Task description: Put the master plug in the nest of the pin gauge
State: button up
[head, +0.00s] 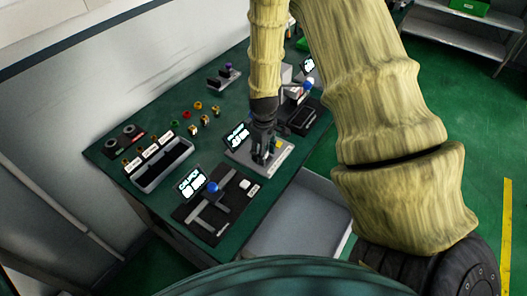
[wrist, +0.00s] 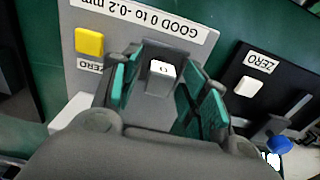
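The pin gauge (head: 243,150) is a light grey plate with a lit display at the middle of the green bench. In the wrist view its plate (wrist: 135,25) carries a "GOOD 0 to -0.2 mm" label and a yellow button (wrist: 89,42) marked ZERO. My gripper (head: 262,160) points down over the gauge. In the wrist view the teal finger pads of my gripper (wrist: 165,98) stand apart. Between them is a small white-topped block (wrist: 161,70) on a dark base, with gaps visible beside it. I cannot tell whether this is the nest or the master plug. The fingers hide part of the plate.
A black gauge with a blue knob (head: 213,187) stands in front, left of my gripper. Another gauge (head: 303,92) is behind. Small brass and coloured parts (head: 204,120), a sorting bin (head: 160,166) and a purple-topped stand (head: 225,76) occupy the left and back. A grey tray (head: 300,222) adjoins the bench.

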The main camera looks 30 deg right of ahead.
notch_tip(320, 180, up, 12)
jog(key=b, duration=0.3)
jog(key=shift+b, duration=0.35)
dwell(0.5)
